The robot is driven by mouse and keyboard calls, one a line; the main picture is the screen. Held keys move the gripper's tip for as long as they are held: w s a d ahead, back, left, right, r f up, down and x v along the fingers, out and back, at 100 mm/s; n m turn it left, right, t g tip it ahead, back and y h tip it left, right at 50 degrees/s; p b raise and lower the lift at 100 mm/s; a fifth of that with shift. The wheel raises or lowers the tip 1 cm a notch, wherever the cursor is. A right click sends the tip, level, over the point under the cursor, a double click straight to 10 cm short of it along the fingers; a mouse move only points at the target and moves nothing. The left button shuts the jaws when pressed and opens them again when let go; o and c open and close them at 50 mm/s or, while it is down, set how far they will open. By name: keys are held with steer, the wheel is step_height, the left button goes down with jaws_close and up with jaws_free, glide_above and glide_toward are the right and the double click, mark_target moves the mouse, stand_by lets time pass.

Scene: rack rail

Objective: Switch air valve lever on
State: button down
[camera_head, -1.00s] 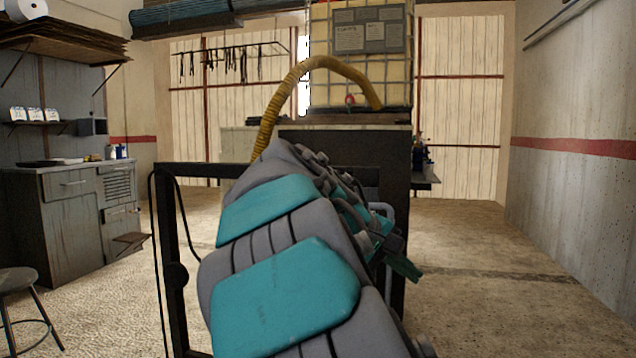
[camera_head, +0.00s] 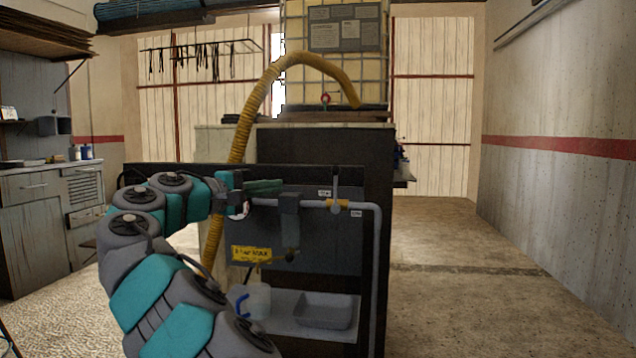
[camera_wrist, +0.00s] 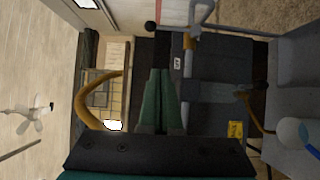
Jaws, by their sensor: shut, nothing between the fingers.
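A grey pipe (camera_head: 315,204) runs level across the dark panel, with a brass valve body (camera_head: 338,204) on it. A thin dark lever (camera_head: 335,183) stands up from the valve, across the pipe's line. In the wrist view, which is turned sideways, the brass valve (camera_wrist: 189,41) shows at the top, and a black ball knob (camera_wrist: 150,26) shows to its left. My gripper (camera_head: 280,185) is left of the lever, near the pipe's height, and apart from it. Its green fingers (camera_wrist: 160,72) are shut together with nothing between them.
A dark filter unit (camera_head: 290,225) hangs from the pipe between my gripper and the valve. A yellow label (camera_head: 251,254) is lower left. Below are a grey tray (camera_head: 325,310) and a white jug (camera_head: 252,300). A yellow hose (camera_head: 243,130) arches behind my gripper. Floor at right is clear.

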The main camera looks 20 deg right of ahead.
steer(key=shift+d, duration=0.1)
glide_toward(336, 189)
steer(key=w+d+r, duration=0.2)
steer(key=w, duration=0.3)
steer(key=shift+s+d+b, duration=0.2)
steer(key=shift+s+d, duration=0.1)
steer(key=shift+d, duration=0.6)
steer(key=shift+s+d+b, duration=0.15)
steer(key=shift+s+d, duration=0.1)
steer(key=shift+d, duration=0.65)
